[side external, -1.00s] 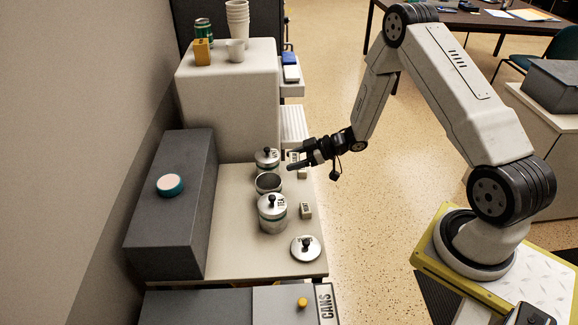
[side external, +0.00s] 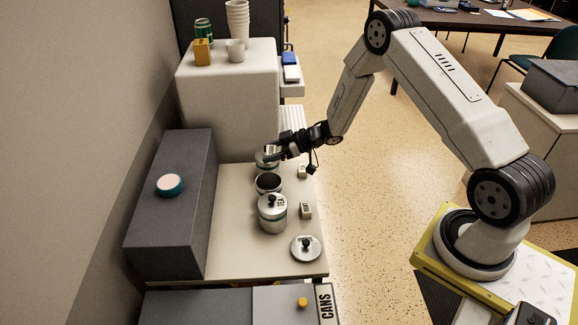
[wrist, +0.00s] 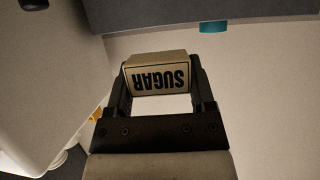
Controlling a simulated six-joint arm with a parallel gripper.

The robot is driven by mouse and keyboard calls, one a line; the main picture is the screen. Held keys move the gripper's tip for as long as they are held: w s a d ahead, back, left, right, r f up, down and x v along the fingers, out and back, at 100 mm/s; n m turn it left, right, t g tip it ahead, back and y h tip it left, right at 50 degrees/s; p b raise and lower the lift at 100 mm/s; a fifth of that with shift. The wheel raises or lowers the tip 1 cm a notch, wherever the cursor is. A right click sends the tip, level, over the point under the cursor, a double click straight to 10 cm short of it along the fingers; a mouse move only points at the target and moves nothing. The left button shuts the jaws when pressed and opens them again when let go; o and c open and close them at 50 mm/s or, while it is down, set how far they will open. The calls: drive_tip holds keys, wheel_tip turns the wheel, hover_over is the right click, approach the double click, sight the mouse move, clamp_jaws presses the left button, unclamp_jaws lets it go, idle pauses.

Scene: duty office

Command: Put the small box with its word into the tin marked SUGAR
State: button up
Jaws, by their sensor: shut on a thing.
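My gripper (side external: 272,154) is shut on a small pale box marked SUGAR, whose word shows upside down in the wrist view (wrist: 160,78). In the side view the gripper is over the far lidded tin (side external: 264,166) and partly hides it. An open tin with a dark inside (side external: 268,184) stands just in front of that tin, on the near side of the gripper. A near tin (side external: 272,217) has its lid on. A loose lid with a black knob (side external: 306,251) lies at the counter's near end. I cannot read a word on the open tin.
Two more small boxes stand on the counter's right side, one near (side external: 306,211) and one far (side external: 302,171). A dark grey block (side external: 165,220) with a teal round thing (side external: 170,185) borders the left. A tall pale cabinet (side external: 225,105) rises behind.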

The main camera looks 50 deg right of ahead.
drive_tip(key=shift+f, duration=2.1)
drive_tip(key=o, duration=1.2)
drive_tip(key=shift+c, duration=0.2)
drive_tip(key=shift+s+d, duration=0.1)
drive_tip(key=v, duration=0.7)
drive_tip(key=shift+s+r, duration=0.15)
drive_tip(key=shift+s, duration=0.05)
drive_tip(key=shift+w+d+r, duration=0.1)
